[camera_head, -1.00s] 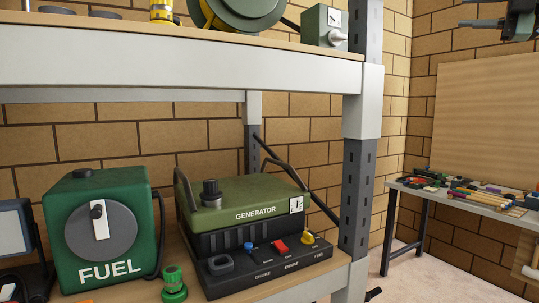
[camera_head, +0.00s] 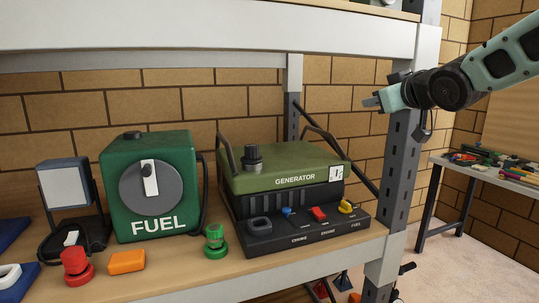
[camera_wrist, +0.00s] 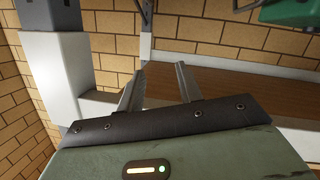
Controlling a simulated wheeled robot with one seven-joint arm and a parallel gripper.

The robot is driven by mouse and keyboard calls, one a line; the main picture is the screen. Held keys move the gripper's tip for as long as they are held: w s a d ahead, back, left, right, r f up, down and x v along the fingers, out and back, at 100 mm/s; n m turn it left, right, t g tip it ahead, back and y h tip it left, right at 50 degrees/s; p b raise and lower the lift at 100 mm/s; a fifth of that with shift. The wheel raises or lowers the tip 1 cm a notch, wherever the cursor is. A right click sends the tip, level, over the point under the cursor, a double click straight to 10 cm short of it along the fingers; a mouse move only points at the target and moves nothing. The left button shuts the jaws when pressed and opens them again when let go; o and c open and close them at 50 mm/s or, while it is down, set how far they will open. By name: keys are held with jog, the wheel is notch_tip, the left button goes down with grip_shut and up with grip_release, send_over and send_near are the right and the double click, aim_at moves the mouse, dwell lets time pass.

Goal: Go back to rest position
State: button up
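My gripper (camera_head: 372,101) is at the upper right in the head view, beside the shelf's front right post and above the generator's level. It holds nothing. In the wrist view my gripper (camera_wrist: 159,88) shows two grey fingers spread apart with an empty gap between them. My arm (camera_head: 490,70) reaches in from the right edge of the head view.
A metal shelf (camera_head: 200,30) fills the left and middle. On its board stand the green FUEL box (camera_head: 170,190), the generator (camera_head: 285,185), a lamp (camera_head: 68,185), a green knob (camera_head: 214,240) and red and orange pieces. A cluttered table (camera_head: 460,168) stands at right.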

jog(key=s+a+f+g, duration=0.4)
jog(key=s+a+f, duration=0.1)
jog(key=s+f, duration=0.35)
jog(key=s+a+f+g, duration=0.3)
jog(key=s+a+f, duration=0.35)
jog(key=f, duration=0.25)
jog(key=s+f+n+g+h, duration=0.1)
jog(key=s+f+g, duration=0.3)
jog(key=s, duration=0.8)
jog(key=s+f+g+h, duration=0.1)
jog(key=s+f+g, duration=0.3)
jog(key=s, duration=0.9)
notch_tip(320, 180, down, 3)
jog(key=shift+s+d+f+n+h, duration=0.1)
jog(key=shift+s+d+n+h, duration=0.1)
jog(key=shift+n+h, duration=0.15)
